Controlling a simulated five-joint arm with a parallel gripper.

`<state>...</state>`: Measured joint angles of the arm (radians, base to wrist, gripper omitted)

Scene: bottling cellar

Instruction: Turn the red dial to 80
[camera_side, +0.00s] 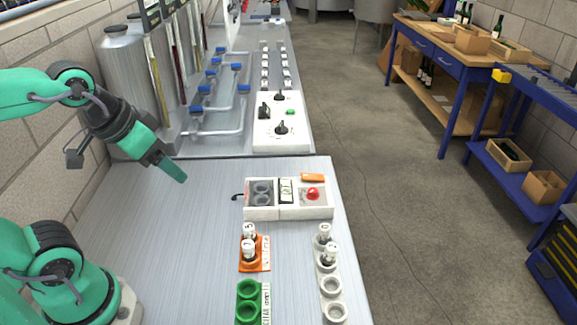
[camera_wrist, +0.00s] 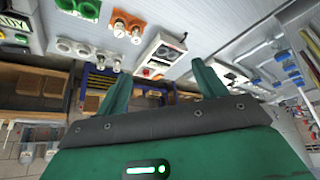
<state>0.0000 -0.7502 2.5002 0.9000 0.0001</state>
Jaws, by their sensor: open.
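A red round knob (camera_side: 312,194) sits at the right end of a low white box (camera_side: 262,213) on the metal bench. The knob also shows, small, in the wrist view (camera_wrist: 146,72). Its scale and pointer are too small to read. My gripper (camera_side: 181,177) is above the bench, to the left of the box and clear of it. In the wrist view my gripper (camera_wrist: 161,70) has its two green fingers apart, with nothing between them.
A white panel (camera_side: 265,133) with black knobs and a green button stands behind the box. An orange holder (camera_side: 262,262), a green holder (camera_side: 248,290) and a white holder (camera_side: 322,270) stand in front. Bare bench (camera_side: 165,235) lies to the left.

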